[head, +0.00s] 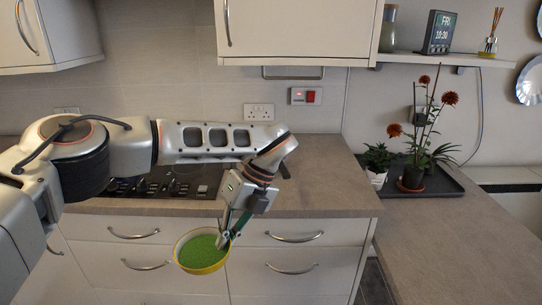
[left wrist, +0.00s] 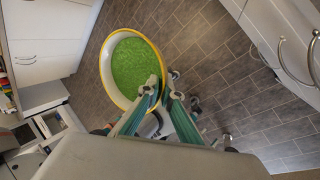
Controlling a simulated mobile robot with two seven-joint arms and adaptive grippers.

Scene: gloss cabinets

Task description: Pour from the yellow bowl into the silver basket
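The yellow bowl (head: 206,270) is in the air in front of the drawers, with green contents inside and its opening facing up toward the head camera. My left gripper (head: 225,236) is shut on the bowl's right rim. In the left wrist view the bowl (left wrist: 106,72) has a yellow rim and white inner wall, and the green contents cover its bottom. The left gripper's fingers (left wrist: 163,92) pinch the rim there, with floor below. The silver basket is not visible in either view. My right gripper is not in view.
A counter (head: 310,190) with a dark hob (head: 175,183) stands behind the bowl, above handled drawers (head: 290,255). A dark tray (head: 435,183) with potted plants is on the right counter (head: 440,240), whose front part is clear. Wall cabinets (head: 295,28) hang above.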

